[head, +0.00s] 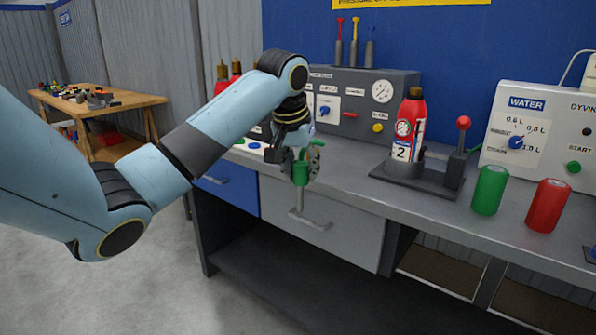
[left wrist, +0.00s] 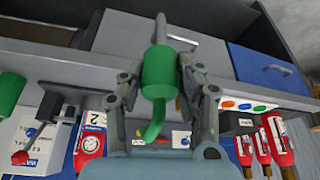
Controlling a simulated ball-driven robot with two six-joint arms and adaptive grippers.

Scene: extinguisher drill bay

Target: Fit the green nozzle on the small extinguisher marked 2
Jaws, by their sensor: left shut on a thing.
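The small red extinguisher marked 2 (head: 404,153) stands upright in a dark stand (head: 420,180) on the bench. It also shows, upside down, at the lower left of the left wrist view (left wrist: 92,138). My left gripper (head: 301,163) is shut on the green nozzle (head: 300,174), in front of the bench edge and left of the extinguisher, well apart from it. In the left wrist view the nozzle (left wrist: 158,72) is a green cylinder with a curved green tube, between the two fingers. My right gripper is not in view.
A red-knobbed lever (head: 463,124) rises right of the extinguisher. A green cylinder (head: 489,190) and a red cylinder (head: 547,206) stand further right, before the WATER panel (head: 525,130). A gauge panel (head: 350,105) stands behind. Bench space left of the stand is clear.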

